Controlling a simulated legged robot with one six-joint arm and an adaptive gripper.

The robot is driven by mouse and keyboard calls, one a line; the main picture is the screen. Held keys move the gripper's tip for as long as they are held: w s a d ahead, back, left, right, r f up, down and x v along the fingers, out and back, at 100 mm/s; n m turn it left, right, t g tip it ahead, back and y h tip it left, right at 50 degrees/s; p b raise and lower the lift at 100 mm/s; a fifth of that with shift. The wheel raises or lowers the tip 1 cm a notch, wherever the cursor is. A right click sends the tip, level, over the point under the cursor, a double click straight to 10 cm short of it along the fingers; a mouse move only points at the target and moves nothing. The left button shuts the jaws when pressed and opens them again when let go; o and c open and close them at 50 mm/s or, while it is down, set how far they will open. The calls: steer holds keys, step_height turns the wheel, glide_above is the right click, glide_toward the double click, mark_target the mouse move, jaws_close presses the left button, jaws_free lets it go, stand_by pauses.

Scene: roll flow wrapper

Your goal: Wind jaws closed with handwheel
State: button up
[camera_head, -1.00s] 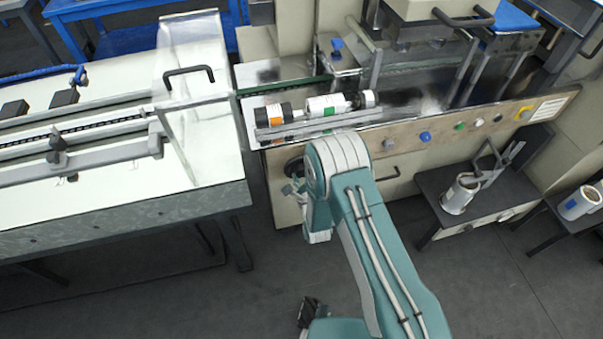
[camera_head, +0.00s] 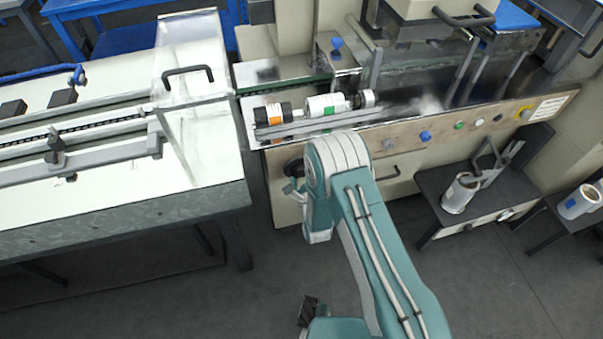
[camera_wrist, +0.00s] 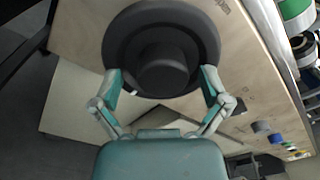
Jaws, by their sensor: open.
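The handwheel (camera_wrist: 201,35) is a dark round wheel with a central hub, on the machine's tan front panel, large in the wrist view. My gripper (camera_wrist: 161,78) is open, with one teal finger on each side of the wheel's lower part. I cannot tell whether the fingers touch the rim. In the head view the wheel (camera_head: 294,167) shows only in part as a dark shape beside my arm, which hides the rest. The jaws that the wheel moves cannot be made out for certain.
Rolls with orange and green labels (camera_head: 325,106) lie on the machine bed above the panel. Several coloured buttons (camera_head: 425,136) line the panel to the right. A white conveyor table (camera_head: 110,200) stands left. A low stand (camera_head: 500,180) holds a white roll at right.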

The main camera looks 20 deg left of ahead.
steer(key=v, duration=1.2)
steer(key=w+d+r+n+g+h, duration=0.2)
steer(key=w+r+n+h, duration=0.15)
steer(key=w+r, duration=0.65)
steer(key=d+r+n+g+h, duration=0.2)
steer(key=d+r+n, duration=0.55)
steer(key=r, duration=0.65)
steer(key=s+d+r+n+g+h, duration=0.25)
steer(key=s+d+r+n, duration=0.25)
steer(key=s+d+r, duration=0.5)
steer(key=s+d+r+n+g, duration=0.2)
steer(key=s+d, duration=0.1)
steer(key=s, duration=0.5)
steer(key=s+d+r+n+g, duration=0.1)
steer(key=s+d+r+n, duration=0.1)
steer(key=s, duration=0.7)
steer(key=shift+d+n+g+h, duration=0.4)
steer(key=shift+d+n, duration=0.3)
steer(key=shift+d, duration=0.4)
